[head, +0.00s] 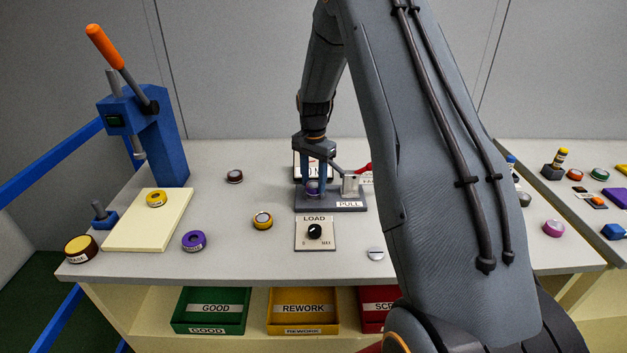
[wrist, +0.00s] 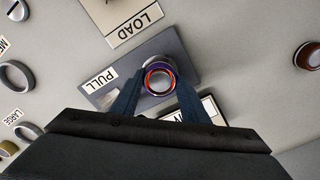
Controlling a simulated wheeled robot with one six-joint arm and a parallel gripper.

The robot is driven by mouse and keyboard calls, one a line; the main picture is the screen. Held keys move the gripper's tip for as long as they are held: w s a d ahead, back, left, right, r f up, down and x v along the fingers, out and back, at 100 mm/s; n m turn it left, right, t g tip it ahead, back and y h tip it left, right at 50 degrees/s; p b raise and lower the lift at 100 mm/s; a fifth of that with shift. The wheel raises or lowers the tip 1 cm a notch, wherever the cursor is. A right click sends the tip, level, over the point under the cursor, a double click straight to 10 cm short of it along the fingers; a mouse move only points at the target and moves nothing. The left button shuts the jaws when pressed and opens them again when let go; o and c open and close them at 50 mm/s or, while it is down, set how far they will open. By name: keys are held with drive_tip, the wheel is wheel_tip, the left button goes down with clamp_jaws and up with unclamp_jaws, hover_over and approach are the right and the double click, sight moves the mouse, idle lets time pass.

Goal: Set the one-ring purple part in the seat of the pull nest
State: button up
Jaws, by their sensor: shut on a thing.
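The pull nest (head: 328,207) is a dark grey plate labelled PULL, with a grey post and a red-ended lever at its right; its plate also shows in the wrist view (wrist: 190,45). My gripper (head: 314,188) points down over the left part of the nest, shut on a small purple part (head: 312,189). In the wrist view the part (wrist: 158,78) shows end-on between the fingertips, with a red and blue-purple rim around a pale centre. The seat is hidden under it, so I cannot tell whether the part rests in it. Its ring count is unclear.
A blue press (head: 155,135) stands at the far left.

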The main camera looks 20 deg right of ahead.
drive_tip(key=shift+f, duration=0.15)
drive_tip(key=o, duration=1.4)
drive_tip(key=shift+r+b, duration=1.1)
drive_tip(key=shift+r, duration=2.85)
